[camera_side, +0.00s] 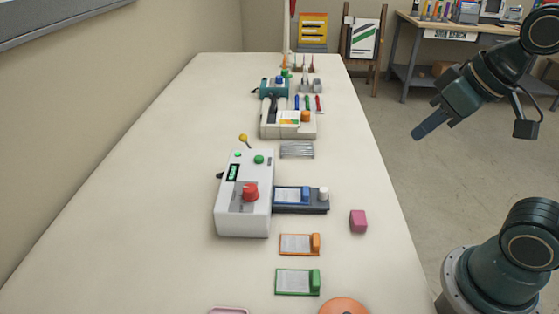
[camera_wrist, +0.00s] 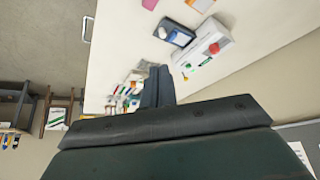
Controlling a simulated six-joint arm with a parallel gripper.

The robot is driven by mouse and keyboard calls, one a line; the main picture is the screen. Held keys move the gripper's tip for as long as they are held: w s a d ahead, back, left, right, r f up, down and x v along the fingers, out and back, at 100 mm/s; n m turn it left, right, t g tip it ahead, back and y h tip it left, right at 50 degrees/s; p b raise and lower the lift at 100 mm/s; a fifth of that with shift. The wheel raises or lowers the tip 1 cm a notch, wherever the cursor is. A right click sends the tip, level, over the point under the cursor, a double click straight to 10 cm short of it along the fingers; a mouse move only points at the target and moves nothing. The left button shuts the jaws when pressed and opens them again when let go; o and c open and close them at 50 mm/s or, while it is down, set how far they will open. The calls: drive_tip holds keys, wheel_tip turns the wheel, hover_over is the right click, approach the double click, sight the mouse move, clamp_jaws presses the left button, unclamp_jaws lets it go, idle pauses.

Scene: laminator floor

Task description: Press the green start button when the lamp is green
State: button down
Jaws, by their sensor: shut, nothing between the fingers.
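The white laminator box (camera_side: 260,215) stands on the long table. On its top are a round green button (camera_side: 259,159), a smaller bright green spot (camera_side: 238,154) that looks like the lit lamp, and a green display (camera_side: 232,172). A red knob (camera_side: 250,192) sits nearer the front. My gripper (camera_side: 417,134) is shut and empty, high and to the right of the laminator, well apart from it. In the wrist view my shut fingers (camera_wrist: 157,84) point up the picture, and the laminator (camera_wrist: 198,49) lies beyond, to their right.
A dark tray (camera_side: 285,208) with a blue-tabbed card adjoins the laminator's right side. A pink block (camera_side: 358,221), an orange-tabbed card (camera_side: 299,244) and a green-tabbed card (camera_side: 298,282) lie nearby. A yellow-knobbed lever (camera_side: 243,138) rises behind the laminator. The table's left stretch is clear.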

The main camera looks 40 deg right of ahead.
drive_tip(key=w+a+m+t+y, duration=0.1)
drive_tip(key=w+a+m, duration=0.15)
drive_tip(key=w, duration=1.45)
drive_tip(key=m+t+y, duration=0.2)
hover_over(263, 161)
wheel_tip(263, 161, down, 8)
drive_tip(key=shift+f, duration=0.2)
drive_tip(key=shift+f, duration=0.15)
drive_tip(key=shift+f, duration=4.25)
